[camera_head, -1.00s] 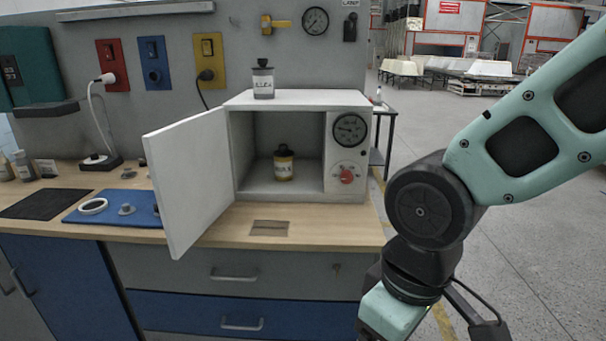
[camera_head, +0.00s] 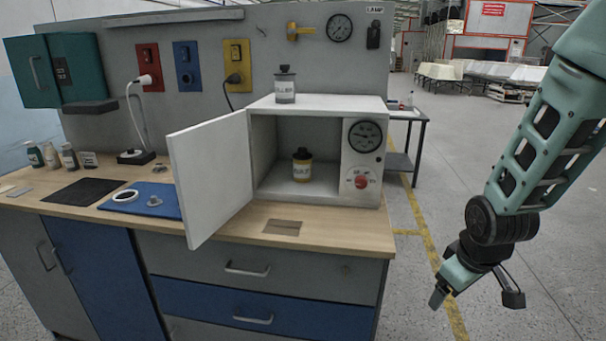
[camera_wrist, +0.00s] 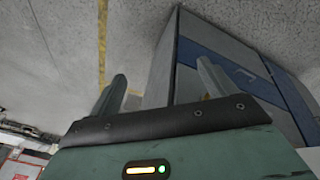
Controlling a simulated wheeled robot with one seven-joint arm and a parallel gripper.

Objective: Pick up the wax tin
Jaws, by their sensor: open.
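A small yellow tin with a black cap and a white label (camera_head: 302,167) stands upright inside the open white oven (camera_head: 320,103). A grey tin with a dark cap and a white label (camera_head: 285,88) stands upright on the oven's top. The labels are too small to read surely, so I cannot tell for certain which is the wax tin. My gripper (camera_head: 476,296) is open and empty, low to the right of the bench and well apart from both tins. In the wrist view my gripper's two fingers (camera_wrist: 162,88) are spread, with floor and the bench's side beyond.
The oven door (camera_head: 212,175) stands open to the left, over the wooden bench top (camera_head: 345,230). A blue mat (camera_head: 143,208) with a white ring, a black mat (camera_head: 83,192) and several small bottles are at the left. The floor right of the bench is mostly clear.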

